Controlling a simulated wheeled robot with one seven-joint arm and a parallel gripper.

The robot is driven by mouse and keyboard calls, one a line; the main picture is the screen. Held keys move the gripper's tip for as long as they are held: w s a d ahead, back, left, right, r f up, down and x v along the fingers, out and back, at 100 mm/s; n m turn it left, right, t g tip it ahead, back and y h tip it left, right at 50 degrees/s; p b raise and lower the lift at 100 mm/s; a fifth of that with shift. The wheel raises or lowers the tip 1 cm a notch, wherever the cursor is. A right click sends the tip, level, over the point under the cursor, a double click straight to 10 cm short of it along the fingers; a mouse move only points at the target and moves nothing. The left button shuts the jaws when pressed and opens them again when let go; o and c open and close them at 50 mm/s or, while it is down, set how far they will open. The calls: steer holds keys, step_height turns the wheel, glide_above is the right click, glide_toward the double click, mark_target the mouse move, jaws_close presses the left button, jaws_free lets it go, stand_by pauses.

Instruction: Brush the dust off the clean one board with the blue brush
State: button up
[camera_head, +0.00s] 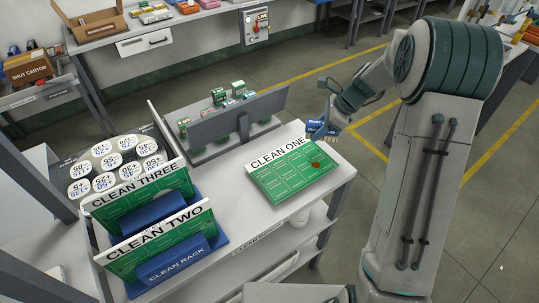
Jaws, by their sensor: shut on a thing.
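The clean one board (279,184) is a green panel with a white "CLEAN ONE" label along its far edge. It lies flat on the right part of the white table. A small brown patch (315,164) shows near its right side. My gripper (329,112) is at the table's far right edge, beyond the board and apart from it. It is shut on the blue brush (315,128), which shows as a small blue block with white lettering.
Clean three (147,198) and clean two (165,243) boards stand tilted in a blue rack (218,240) at the left. A grey divider (215,125) with small green boards behind it stands at the back. The table front centre is clear.

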steer(key=shift+a+r+p, duration=0.1)
steer(key=shift+r+p, duration=0.5)
steer(key=shift+r, duration=0.5)
